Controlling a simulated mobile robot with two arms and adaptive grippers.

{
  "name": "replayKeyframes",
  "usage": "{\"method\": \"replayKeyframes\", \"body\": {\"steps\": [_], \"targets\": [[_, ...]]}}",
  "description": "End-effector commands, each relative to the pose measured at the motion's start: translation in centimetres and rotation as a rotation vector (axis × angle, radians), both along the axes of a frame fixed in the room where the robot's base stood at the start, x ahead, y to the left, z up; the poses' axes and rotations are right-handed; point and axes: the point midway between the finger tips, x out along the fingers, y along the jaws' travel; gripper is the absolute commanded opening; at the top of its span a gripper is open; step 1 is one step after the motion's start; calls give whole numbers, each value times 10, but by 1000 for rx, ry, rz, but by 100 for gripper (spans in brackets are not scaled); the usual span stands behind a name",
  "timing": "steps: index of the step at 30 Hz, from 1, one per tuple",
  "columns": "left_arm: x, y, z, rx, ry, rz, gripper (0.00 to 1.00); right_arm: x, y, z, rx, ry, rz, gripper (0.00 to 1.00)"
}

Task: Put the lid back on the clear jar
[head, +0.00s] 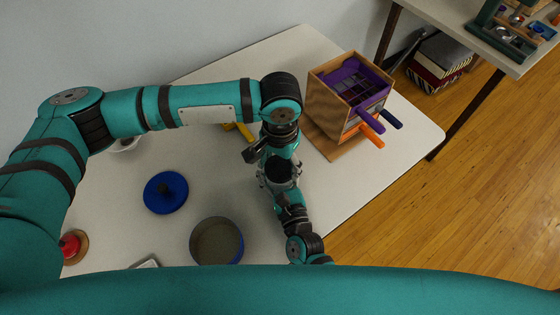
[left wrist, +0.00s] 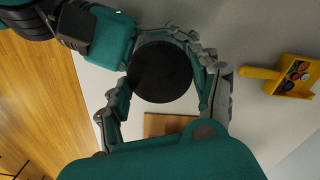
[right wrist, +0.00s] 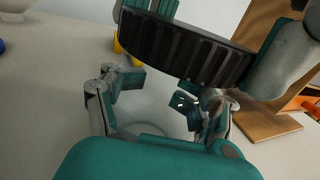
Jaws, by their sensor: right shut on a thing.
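My right gripper (right wrist: 160,100) is shut on the clear jar (right wrist: 150,112), whose see-through wall is hard to make out. The ribbed black lid (right wrist: 185,46) sits above the jar in the right wrist view. In the left wrist view the lid is a round black disc (left wrist: 161,72) between the fingers of my left gripper (left wrist: 163,88). I cannot tell whether these fingers press on it, or whether the lid touches the jar's rim. In the head view my left gripper (head: 278,158) comes down over my right gripper (head: 284,182), and they hide most of the jar.
A wooden box with purple trays (head: 345,95) stands at the back right. A yellow thing (head: 240,130) sits behind the arms.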

Motion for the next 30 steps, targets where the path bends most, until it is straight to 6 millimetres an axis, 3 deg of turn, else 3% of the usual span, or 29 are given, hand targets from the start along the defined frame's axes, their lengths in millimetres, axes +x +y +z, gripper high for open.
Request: {"method": "replayKeyframes", "body": {"steps": [1, 8, 14, 21, 25, 29, 30], "targets": [[0, 0, 0, -1, 1, 0, 52, 0, 0, -1, -1, 1, 0, 0], [0, 0, 0, -1, 1, 0, 24, 0, 0, 0, -1, 1, 1, 0], [-1, -1, 0, -3, 2, -148, 24, 0, 0, 0, -1, 1, 1, 0], [-1, -1, 0, -3, 2, -695, 24, 0, 0, 0, -1, 1, 1, 0], [-2, -1, 0, -3, 2, -925, 24, 0, 0, 0, 0, 1, 1, 0], [-2, -1, 0, -3, 2, -909, 24, 0, 0, 0, 0, 1, 1, 0], [-2, -1, 0, -3, 2, -909, 65, 0, 0, 0, 0, 1, 1, 0]]}}
